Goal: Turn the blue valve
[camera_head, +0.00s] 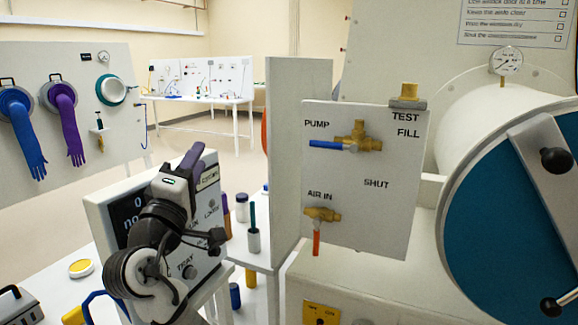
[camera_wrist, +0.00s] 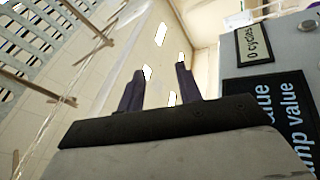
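The blue valve is a brass fitting (camera_head: 360,137) with a blue lever (camera_head: 327,145) on a light panel, beside the label PUMP. The lever lies nearly level and points left. My gripper (camera_head: 190,163) is raised to the left of the panel, well apart from the valve, in front of a grey box with a display. In the wrist view my gripper (camera_wrist: 158,82) has its two dark purple fingers apart with nothing between them. The valve is not seen in the wrist view.
A red-handled valve (camera_head: 317,240) hangs below, by AIR IN. A brass fitting (camera_head: 408,97) tops the panel. A round blue door (camera_head: 510,215) stands at right. Bottles, including a white one with a dark top (camera_head: 253,240), stand on a shelf between arm and panel.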

